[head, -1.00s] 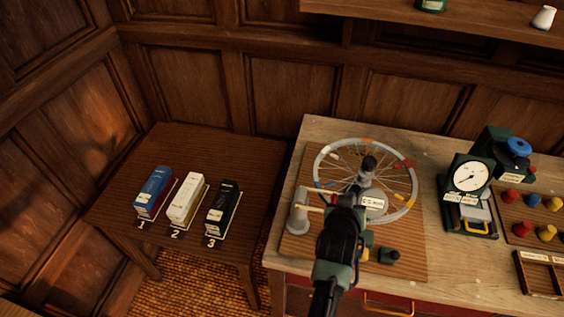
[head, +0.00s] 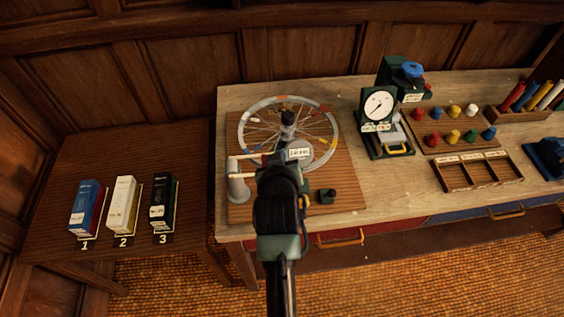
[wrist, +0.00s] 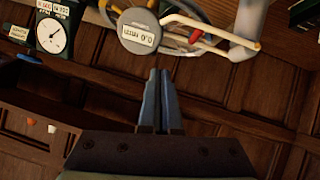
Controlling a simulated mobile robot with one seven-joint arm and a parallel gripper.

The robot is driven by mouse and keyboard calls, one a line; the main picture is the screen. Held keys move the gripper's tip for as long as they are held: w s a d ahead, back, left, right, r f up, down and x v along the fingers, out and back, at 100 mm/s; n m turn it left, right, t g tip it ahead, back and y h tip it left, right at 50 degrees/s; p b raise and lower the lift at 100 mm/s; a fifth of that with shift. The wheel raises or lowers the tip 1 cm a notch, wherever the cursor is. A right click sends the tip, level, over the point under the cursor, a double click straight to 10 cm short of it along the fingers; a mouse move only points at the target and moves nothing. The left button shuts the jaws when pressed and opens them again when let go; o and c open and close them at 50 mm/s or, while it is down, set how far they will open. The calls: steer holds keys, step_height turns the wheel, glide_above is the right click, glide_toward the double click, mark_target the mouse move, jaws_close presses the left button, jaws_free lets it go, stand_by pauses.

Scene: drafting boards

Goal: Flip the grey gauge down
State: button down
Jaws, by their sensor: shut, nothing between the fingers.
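The grey gauge (head: 300,154) is a small round disc with a pale readout, at the front of the spoked wheel (head: 333,115). It also shows at the top of the wrist view (wrist: 140,33), with its readout facing the camera. A pale rod and a red-tipped part lie beside it there. My gripper (wrist: 160,72) is shut and empty, its two blue-grey fingers together, with the tips below the gauge in the wrist picture and apart from it. In the head view my arm hides the fingertips and part of the gauge's surroundings.
A white dial instrument (head: 379,105) stands right of the wheel's board (head: 345,195). Coloured knobs and an empty divided tray (head: 478,173) lie farther right. A side table at left holds three binders. A grey post (head: 238,185) stands close left of my arm.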

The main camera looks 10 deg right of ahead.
steer(key=shift+d+b+v, duration=0.1)
steer(key=shift+b+v, duration=0.05)
steer(key=shift+v, duration=0.85)
steer(key=shift+d+b+v, duration=0.15)
steer(key=shift+v, duration=0.8)
steer(key=shift+s+r, duration=0.1)
step_height(320, 180, up, 28)
steer(key=w+a+t+b, duration=0.2)
steer(key=a+t+b, duration=0.1)
steer(key=t, duration=0.5)
steer(key=s+a+r+t, duration=0.1)
steer(key=s+r+t, duration=0.3)
steer(key=s+r, duration=0.3)
steer(key=s+a+r+m+t+y+b, duration=0.1)
steer(key=s+r+t, duration=0.3)
steer(key=r, duration=1)
steer(key=s, duration=0.3)
steer(key=shift+s+y, duration=0.15)
steer(key=shift+y, duration=0.15)
steer(key=shift+f, duration=0.15)
